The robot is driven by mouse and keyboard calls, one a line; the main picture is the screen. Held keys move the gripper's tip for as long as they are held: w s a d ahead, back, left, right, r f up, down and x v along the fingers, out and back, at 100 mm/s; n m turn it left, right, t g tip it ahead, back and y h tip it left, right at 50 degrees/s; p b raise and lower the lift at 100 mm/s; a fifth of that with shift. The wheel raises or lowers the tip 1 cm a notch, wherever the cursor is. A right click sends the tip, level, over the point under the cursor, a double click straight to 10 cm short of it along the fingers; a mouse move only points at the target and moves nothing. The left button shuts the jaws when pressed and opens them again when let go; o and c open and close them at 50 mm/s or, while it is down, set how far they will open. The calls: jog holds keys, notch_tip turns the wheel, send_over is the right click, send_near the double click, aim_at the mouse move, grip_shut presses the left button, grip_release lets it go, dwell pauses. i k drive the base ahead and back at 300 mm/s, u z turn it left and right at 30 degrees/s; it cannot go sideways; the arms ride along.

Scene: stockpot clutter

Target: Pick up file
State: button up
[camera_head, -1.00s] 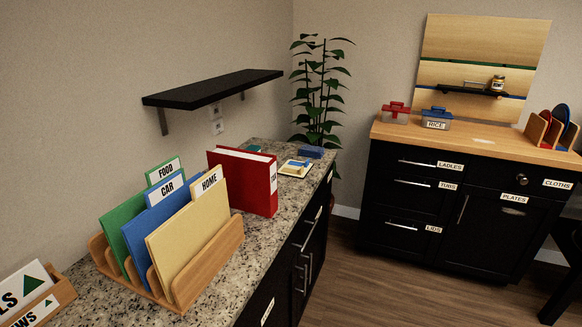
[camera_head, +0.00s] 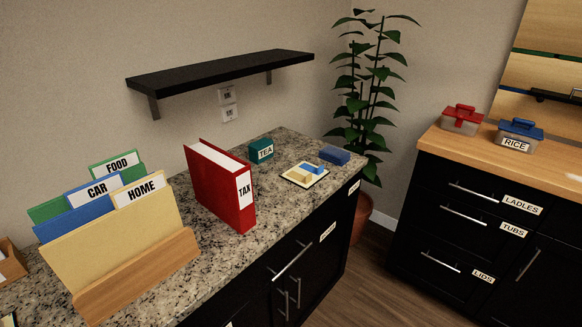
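Three files stand in a wooden rack (camera_head: 140,282) on the granite counter at the lower left. The yellow file labelled HOME (camera_head: 112,238) is in front. The blue file labelled CAR (camera_head: 75,212) is behind it, partly hidden. The green file labelled FOOD (camera_head: 125,165) is at the back, mostly hidden. A red binder labelled TAX (camera_head: 220,185) stands upright on the counter, right of the rack and apart from it. My gripper does not show in this view.
A teal TEA box (camera_head: 261,150), a small tray (camera_head: 293,178) with yellow and blue pieces, and a blue block (camera_head: 334,155) lie farther along the counter (camera_head: 275,205). A black shelf (camera_head: 220,73) juts from the wall above. A plant (camera_head: 368,90) stands beyond the counter's far end.

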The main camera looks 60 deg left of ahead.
aim_at(222, 182)
jog(key=i, duration=0.55)
jog(key=u, duration=3.45)
jog(key=i, duration=1)
jog(key=z, duration=0.15)
jog(key=k, duration=0.75)
